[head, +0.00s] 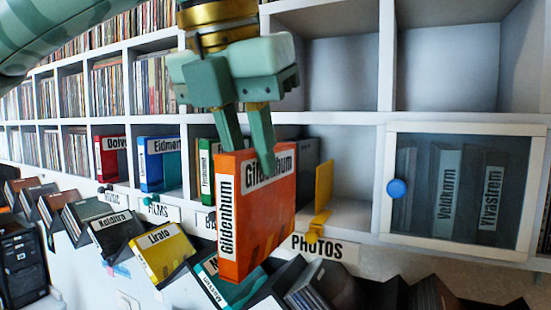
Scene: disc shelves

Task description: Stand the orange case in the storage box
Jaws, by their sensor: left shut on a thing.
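The orange case (265,215), lettered Gildenhum on its spine and front, hangs slightly tilted in front of the shelves in the middle of the head view. My left gripper (247,150) comes from above and is shut on its top edge. The case hides part of the shelf compartment behind it. Just right of it is an open compartment with a yellow divider (323,188), above the label PHOTOS (317,248). I cannot tell for certain which container is the storage box. My right gripper is not in view.
A closed glass door (460,190) with a blue knob (397,188) covers cases on the right. Red (111,158), blue (158,163) and green (206,168) cases stand in compartments on the left. Tilted bins with a yellow case (162,253) run below. Upper right compartments are empty.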

